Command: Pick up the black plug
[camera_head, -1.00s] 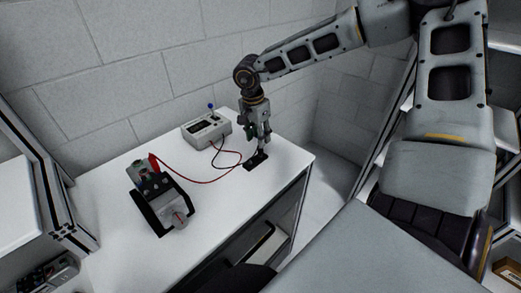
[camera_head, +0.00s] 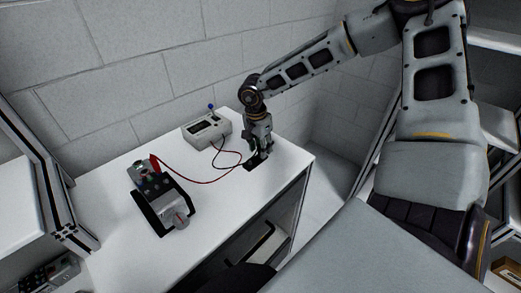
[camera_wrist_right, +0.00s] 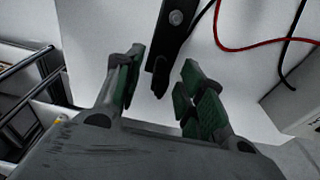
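The black plug (camera_wrist_right: 159,76) shows in the right wrist view as a dark narrow piece at the near end of a flat black block (camera_wrist_right: 175,22); where plug and block meet is unclear. My right gripper (camera_wrist_right: 163,64), with green finger pads, is open, one finger on each side of the plug, with gaps visible. In the head view, my right gripper (camera_head: 256,150) points down just over the black block (camera_head: 250,166) on the table and hides most of it. My left gripper is not in view.
A grey meter box (camera_head: 206,131) stands at the table's back, with a black lead and a red lead (camera_head: 195,182). The red lead runs to a red plug (camera_head: 154,164) at the black-framed servo device (camera_head: 163,203). The white table (camera_head: 225,200) is clear in front.

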